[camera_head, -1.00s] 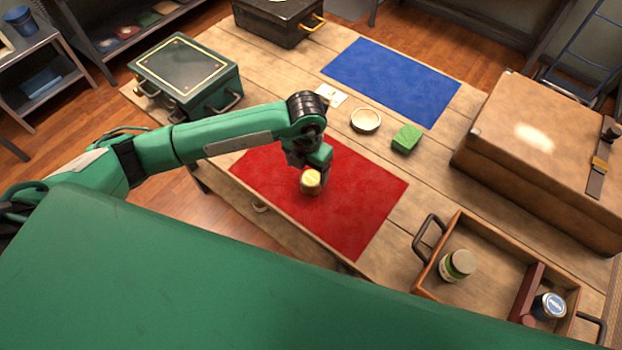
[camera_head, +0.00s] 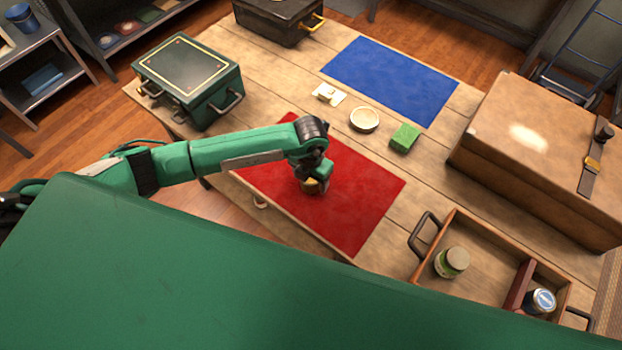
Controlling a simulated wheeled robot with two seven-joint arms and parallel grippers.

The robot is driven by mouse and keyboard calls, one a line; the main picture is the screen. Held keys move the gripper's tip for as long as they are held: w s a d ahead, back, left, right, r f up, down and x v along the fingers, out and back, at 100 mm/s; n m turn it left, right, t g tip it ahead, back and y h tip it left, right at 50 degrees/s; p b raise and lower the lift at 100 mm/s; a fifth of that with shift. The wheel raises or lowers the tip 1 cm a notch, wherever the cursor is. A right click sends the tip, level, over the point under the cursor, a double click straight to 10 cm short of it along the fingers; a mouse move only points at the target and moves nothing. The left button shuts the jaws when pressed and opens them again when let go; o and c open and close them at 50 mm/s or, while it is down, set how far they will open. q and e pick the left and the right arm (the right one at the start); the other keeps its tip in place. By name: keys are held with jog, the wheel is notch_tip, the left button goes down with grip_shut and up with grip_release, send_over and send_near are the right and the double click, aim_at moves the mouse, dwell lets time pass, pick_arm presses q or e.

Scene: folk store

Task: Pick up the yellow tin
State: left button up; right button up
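The yellow tin (camera_head: 312,187) stands on the red mat (camera_head: 352,200), near the mat's left middle. Only part of its side shows, because my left gripper (camera_head: 315,181) is right over it and hides its top. The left gripper points down, with its fingers at the tin. The fingers are too small and covered to tell whether they are open or closed on it. My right gripper is not in view.
A green block (camera_head: 405,138), a pale bowl (camera_head: 364,119) and a white card-like piece (camera_head: 328,94) lie behind the mat. A blue mat (camera_head: 390,78), green case (camera_head: 187,75), brown case (camera_head: 540,150) and wooden tray (camera_head: 490,237) with jars surround it.

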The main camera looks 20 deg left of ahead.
pick_arm(q)
jog(key=c, duration=0.8)
jog(key=shift+r, duration=0.1)
